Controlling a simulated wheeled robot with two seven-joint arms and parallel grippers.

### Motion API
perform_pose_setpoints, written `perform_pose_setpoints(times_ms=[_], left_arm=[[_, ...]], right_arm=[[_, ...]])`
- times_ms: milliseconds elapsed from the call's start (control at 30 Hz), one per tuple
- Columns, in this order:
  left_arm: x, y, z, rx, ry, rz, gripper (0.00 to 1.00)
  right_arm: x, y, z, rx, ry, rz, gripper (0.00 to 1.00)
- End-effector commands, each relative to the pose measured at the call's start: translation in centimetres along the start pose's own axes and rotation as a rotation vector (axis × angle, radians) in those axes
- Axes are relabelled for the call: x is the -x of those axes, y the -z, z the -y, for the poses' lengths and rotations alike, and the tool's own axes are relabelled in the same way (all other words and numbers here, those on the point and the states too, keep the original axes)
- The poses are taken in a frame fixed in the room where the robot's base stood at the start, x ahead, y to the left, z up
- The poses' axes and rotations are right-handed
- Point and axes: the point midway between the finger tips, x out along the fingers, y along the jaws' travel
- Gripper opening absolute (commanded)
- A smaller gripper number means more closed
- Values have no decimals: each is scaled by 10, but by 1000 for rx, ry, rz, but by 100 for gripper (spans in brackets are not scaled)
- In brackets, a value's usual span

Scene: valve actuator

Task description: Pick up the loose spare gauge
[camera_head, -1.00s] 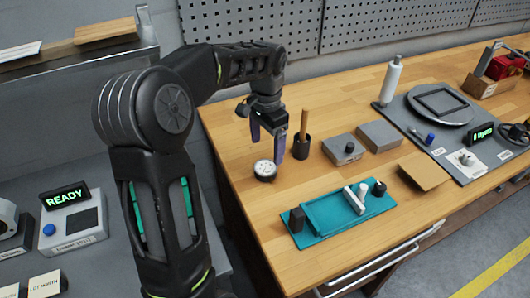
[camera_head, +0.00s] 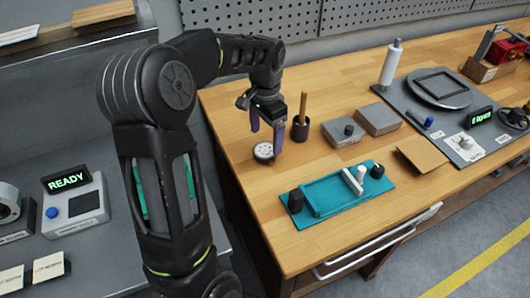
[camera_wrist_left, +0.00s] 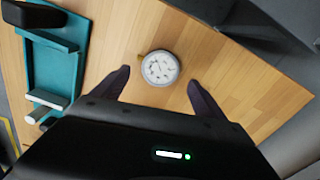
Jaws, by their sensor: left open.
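The loose gauge (camera_head: 264,152) is a small round dial with a white face and grey rim. It lies on the wooden bench near its left end. In the left wrist view the gauge (camera_wrist_left: 160,68) sits face up just beyond and between the two fingertips, with a small brass-coloured stub on its left side. My left gripper (camera_head: 266,142) is open and empty, pointing down over the gauge. In the wrist view its fingers (camera_wrist_left: 157,84) stand apart on either side, not touching the gauge. My right gripper is not in view.
A dark cup with a wooden handle (camera_head: 301,128) stands close right of the gripper. A teal tray (camera_head: 325,213) with a valve-like part lies in front. Grey blocks (camera_head: 343,131) stand farther right. Bare wood surrounds the gauge on its left and front.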

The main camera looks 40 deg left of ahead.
Motion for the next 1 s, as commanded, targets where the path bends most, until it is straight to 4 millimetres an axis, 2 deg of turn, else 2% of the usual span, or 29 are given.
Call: perform_pose_setpoints(times_ms=[300, 400, 1000], left_arm=[[-41, -3, 0, -1, -2, 5, 83], [-48, -2, 0, -1, -1, 2, 83], [-49, -2, 0, 0, 0, 1, 82]], right_arm=[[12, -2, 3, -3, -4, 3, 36], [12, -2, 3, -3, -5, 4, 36], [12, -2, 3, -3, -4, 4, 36]])
